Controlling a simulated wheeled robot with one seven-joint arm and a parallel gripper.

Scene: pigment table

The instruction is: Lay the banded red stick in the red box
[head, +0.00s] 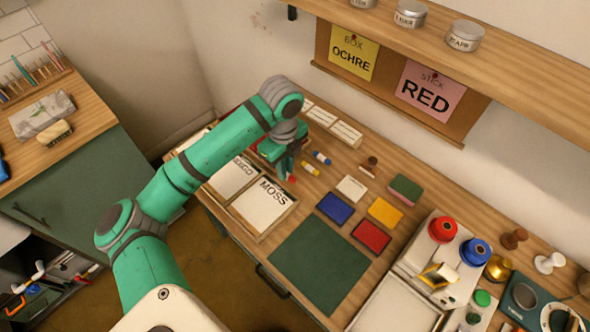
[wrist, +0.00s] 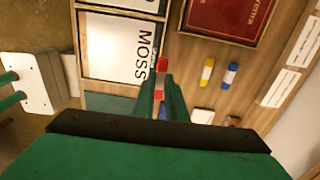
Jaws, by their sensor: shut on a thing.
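My gripper (wrist: 160,88) is shut on the red stick (wrist: 162,65), whose red end pokes out past the fingertips, with a pale part below it. In the head view the gripper (head: 287,168) is over the table, just right of the MOSS tray, and a bit of the stick (head: 292,179) shows at its tip. I cannot tell whether the stick touches the table. The red box (head: 372,236) is a flat red block shape to the lower right, apart from the gripper. Whether it is open cannot be told.
A yellow stick (head: 310,168) and a blue stick (head: 322,157) lie right of the gripper. The MOSS tray (head: 264,207) is left; a green mat (head: 320,265) is in front. Pinned cards read BOX OCHRE (head: 353,54) and STICK RED (head: 430,91).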

